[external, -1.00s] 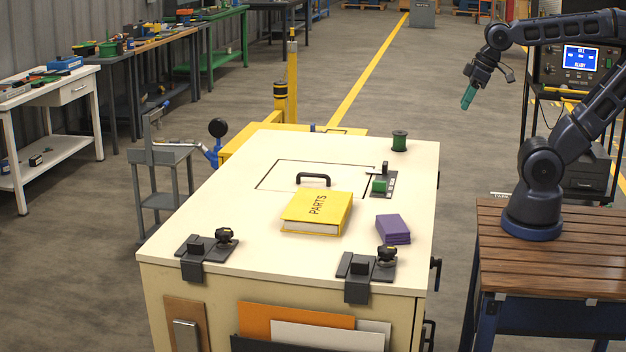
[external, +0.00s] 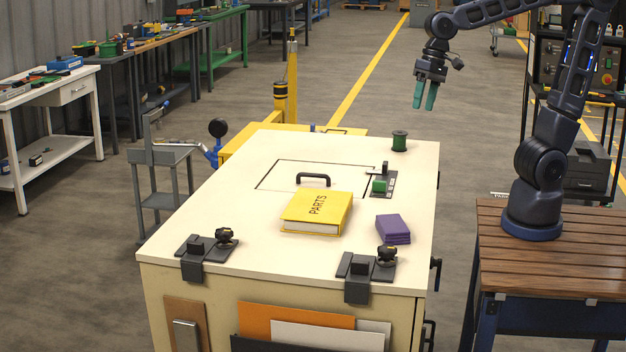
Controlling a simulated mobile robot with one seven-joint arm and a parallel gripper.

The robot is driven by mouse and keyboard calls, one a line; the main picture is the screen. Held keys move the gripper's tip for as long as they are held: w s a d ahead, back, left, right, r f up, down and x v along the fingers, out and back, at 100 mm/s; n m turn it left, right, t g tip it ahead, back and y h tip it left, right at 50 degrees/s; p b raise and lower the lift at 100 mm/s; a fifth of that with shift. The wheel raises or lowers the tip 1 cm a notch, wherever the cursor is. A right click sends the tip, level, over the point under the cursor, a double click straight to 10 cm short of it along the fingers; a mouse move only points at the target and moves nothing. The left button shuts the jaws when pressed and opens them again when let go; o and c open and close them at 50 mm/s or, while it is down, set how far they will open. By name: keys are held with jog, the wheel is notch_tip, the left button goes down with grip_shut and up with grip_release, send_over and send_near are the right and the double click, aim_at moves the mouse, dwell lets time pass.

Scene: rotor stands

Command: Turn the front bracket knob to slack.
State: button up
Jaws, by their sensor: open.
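Two dark clamp brackets sit on the near edge of the cream cabinet top (external: 240,215). The left bracket (external: 193,262) carries a black knob with a small yellow mark (external: 225,236). The right bracket (external: 357,285) carries a similar black knob (external: 387,255). I cannot tell from the picture which one is called the front bracket, nor how tight either knob is. My gripper (external: 425,99) has green fingers, points down and is open and empty. It is high up, near the cabinet's far right corner in the picture, well away from both knobs.
A yellow PARTS book (external: 316,211) and purple blocks (external: 393,229) lie on the cabinet top near the right bracket. The top's left part is clear.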

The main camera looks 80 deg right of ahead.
jog(key=w+a+f+m+g, duration=0.1)
jog(key=w+a+f+m, duration=0.15)
jog(key=w+a, duration=0.45)
jog(key=m+g+h, duration=0.1)
jog(key=m+h, duration=0.1)
jog(key=m, duration=0.6)
send_near(387, 247)
notch_tip(387, 247, down, 8)
jog(key=shift+a+f, duration=0.1)
jog(key=shift+f, duration=0.15)
jog(key=c, duration=1)
